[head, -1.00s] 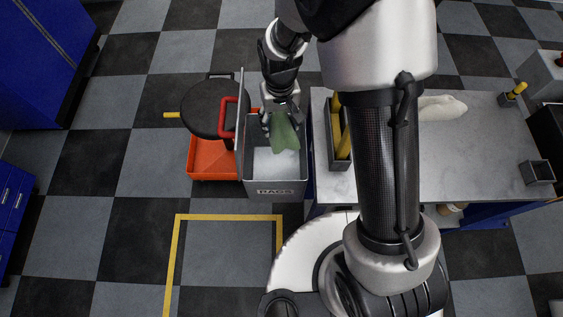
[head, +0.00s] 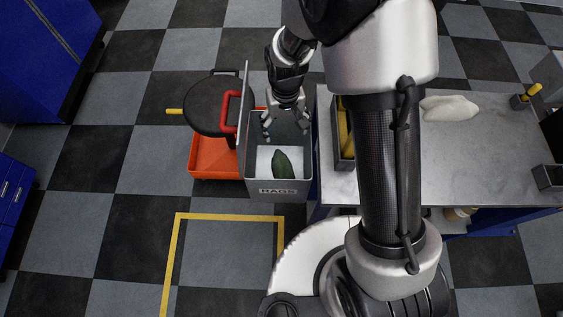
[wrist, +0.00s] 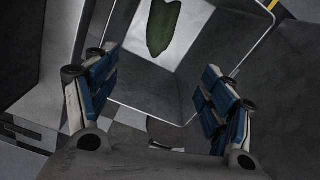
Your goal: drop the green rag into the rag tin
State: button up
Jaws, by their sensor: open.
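The green rag (head: 281,164) is inside the grey rag tin (head: 277,190), which has RAGS on its front and its lid standing open at the left. In the head view the rag looks low in the tin, over its pale inside. In the wrist view the rag (wrist: 164,27) shows within the tin walls (wrist: 222,58), apart from my fingers. My gripper (head: 286,130) is above the back of the tin, open and empty. Its blue finger pads (wrist: 158,98) are spread wide in the wrist view.
An orange bin or cart (head: 207,158) with a round black seat (head: 211,104) stands against the tin's left. A worktop (head: 465,165) with a white cloth (head: 449,107) and a dark tray (head: 345,148) is at the right. Checkered floor is clear at the left front.

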dwell(0.3)
notch_tip(320, 180, up, 12)
dwell(0.5)
dwell(0.3)
